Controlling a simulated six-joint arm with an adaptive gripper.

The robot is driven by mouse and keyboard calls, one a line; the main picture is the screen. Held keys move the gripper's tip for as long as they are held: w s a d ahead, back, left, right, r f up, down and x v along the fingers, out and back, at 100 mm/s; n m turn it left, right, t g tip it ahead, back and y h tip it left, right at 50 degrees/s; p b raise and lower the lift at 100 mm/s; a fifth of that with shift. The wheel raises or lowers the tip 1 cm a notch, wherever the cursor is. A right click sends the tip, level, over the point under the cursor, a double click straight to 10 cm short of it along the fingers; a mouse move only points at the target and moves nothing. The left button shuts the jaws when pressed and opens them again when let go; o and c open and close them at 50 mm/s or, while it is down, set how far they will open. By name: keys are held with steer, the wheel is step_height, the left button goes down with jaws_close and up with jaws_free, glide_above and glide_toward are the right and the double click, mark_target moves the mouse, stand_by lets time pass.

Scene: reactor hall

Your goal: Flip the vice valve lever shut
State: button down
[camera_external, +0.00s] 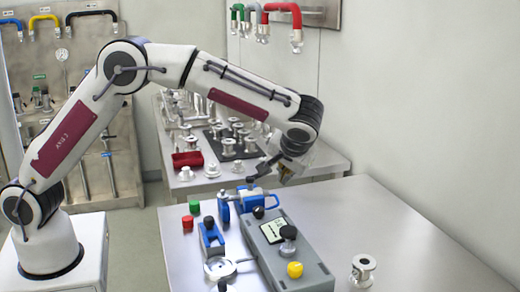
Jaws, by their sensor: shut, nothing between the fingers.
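A blue vice (223,212) stands on the metal table, at the far-left end of a grey box. A blue-and-metal valve piece (257,197) sits beside it, with small dark parts around it. I cannot clearly tell which part is the lever or how it is turned. My gripper (257,177) reaches down from the upper right, just above the valve piece. Its fingers are shut and empty. They are small and dark here, and whether they touch the valve cannot be told. The wrist and gripper hide part of what lies behind.
The grey box (292,262) carries black knobs and a yellow button (295,270). A blue clamp (211,238), green and red buttons (187,222) and a metal fitting (363,268) stand nearby. The table's right side is mostly clear. A rear table holds a red tray (187,159) and several fittings.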

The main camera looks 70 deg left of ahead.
steer(key=shift+s+a+f, duration=0.2)
steer(key=shift+s+a, duration=0.05)
steer(key=shift+a, duration=0.6)
steer(key=shift+s+a+f, duration=0.2)
steer(key=shift+a, duration=0.7)
steer(key=shift+s+a+f, duration=0.2)
steer(key=shift+s+a, duration=0.05)
steer(key=shift+a, duration=0.6)
